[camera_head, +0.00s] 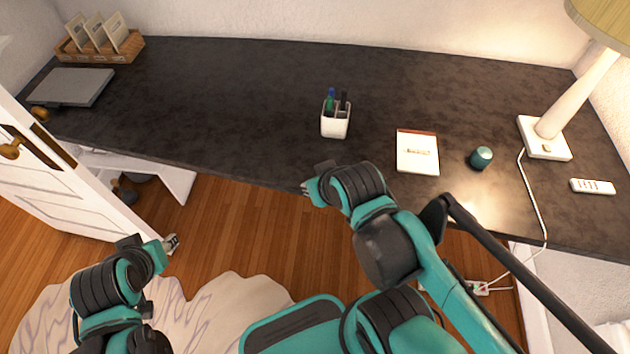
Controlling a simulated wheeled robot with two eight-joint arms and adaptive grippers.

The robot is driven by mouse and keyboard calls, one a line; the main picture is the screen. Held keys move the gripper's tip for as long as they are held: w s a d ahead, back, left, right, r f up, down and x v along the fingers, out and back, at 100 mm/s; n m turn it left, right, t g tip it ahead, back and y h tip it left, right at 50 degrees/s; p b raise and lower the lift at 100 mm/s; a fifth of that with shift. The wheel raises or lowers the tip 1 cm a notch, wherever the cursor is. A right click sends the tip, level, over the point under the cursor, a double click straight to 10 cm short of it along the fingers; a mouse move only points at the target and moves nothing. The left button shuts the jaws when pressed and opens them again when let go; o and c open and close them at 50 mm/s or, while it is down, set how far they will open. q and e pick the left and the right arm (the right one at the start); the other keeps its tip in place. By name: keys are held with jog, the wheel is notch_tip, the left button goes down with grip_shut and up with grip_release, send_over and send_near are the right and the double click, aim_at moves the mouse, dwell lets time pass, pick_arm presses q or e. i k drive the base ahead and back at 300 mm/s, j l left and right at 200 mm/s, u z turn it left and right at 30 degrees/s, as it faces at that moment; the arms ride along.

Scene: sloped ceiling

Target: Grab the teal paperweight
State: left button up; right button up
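The teal paperweight (481,158) is a small, rounded dark teal object on the dark desk (240,100), between the notepad and the lamp. My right gripper (306,188) is at the desk's front edge, well to the left of the paperweight and apart from it. Its fingers are small and partly hidden by its own body, so its opening is unclear. My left gripper (172,243) is low at the left, over the floor in front of the desk and far from the paperweight. Its fingertips look close together, but I cannot tell whether they are shut.
A white pen cup (335,124) and a notepad (417,154) stand left of the paperweight. A lamp (545,138) with a trailing cord and a remote (592,186) are to its right. A laptop (72,87) and file rack (99,50) sit far left. The desk's middle is clear.

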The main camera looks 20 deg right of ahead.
aim_at(482, 158)
jog(key=z, duration=2.25)
